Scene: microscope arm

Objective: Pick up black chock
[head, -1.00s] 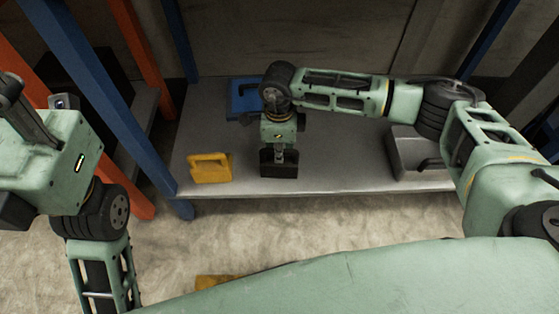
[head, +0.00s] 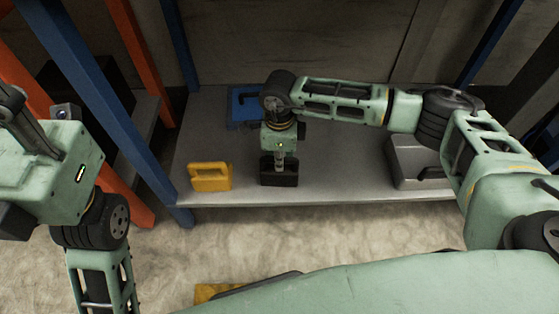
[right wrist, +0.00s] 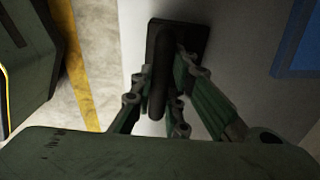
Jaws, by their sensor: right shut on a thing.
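The black chock (head: 279,178) is a dark block at the front edge of the grey shelf (head: 330,184), in the middle of the head view. My right gripper (head: 281,158) reaches down onto it from above. In the right wrist view the fingers (right wrist: 163,98) are shut around the handle of the black chock (right wrist: 185,36). I cannot tell whether the chock is clear of the shelf. My left arm comes in at the left of the head view, away from the chock; its fingertips are not clearly shown.
A yellow chock (head: 210,177) stands left of the black one. A blue post (head: 110,105) and an orange post (head: 128,60) stand at the left.

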